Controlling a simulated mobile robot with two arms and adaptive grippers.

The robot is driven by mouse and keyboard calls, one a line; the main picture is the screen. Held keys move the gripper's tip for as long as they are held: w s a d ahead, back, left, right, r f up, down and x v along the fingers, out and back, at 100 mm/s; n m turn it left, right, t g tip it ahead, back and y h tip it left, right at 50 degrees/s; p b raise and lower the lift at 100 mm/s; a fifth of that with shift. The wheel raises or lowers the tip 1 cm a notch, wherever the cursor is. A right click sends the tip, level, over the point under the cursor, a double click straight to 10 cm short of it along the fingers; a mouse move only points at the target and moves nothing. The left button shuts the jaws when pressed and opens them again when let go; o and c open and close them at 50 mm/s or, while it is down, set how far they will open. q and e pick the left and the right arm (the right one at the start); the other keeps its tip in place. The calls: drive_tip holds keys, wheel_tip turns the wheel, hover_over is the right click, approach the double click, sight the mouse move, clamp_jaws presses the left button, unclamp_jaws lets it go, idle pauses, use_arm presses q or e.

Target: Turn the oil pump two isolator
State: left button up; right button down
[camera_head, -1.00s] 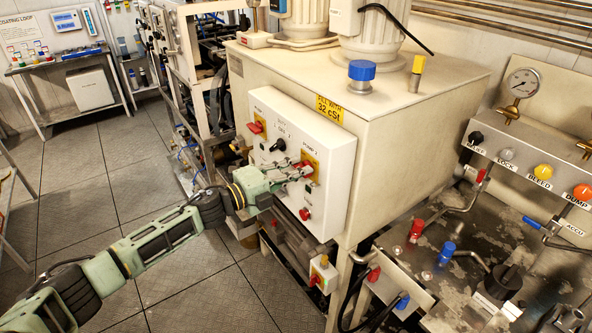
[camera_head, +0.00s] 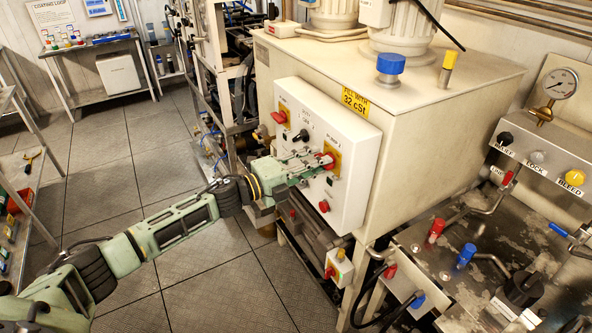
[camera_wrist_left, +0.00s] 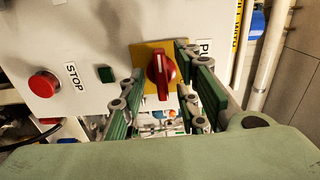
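The oil pump two isolator is a red rotary handle (camera_head: 328,161) on a yellow plate (camera_head: 335,152), on the right of the white control panel (camera_head: 352,180). In the left wrist view the red handle (camera_wrist_left: 160,70) stands about upright on its yellow plate (camera_wrist_left: 148,52). My left gripper (camera_head: 312,165) reaches the panel from the left, at the handle. In the wrist view its green fingers (camera_wrist_left: 160,75) are spread, one on each side of the handle, with gaps visible. Contact with the handle does not show. My right gripper is not in view.
Another red isolator (camera_head: 279,116) and a black selector (camera_head: 301,136) are on the same panel. A red stop button (camera_wrist_left: 43,83) and green button (camera_wrist_left: 106,74) sit beside the handle. A lower red switch (camera_head: 330,272) is below the panel. The floor at left is clear.

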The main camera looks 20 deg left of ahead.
use_arm(q)
drive_tip(key=v, duration=1.1)
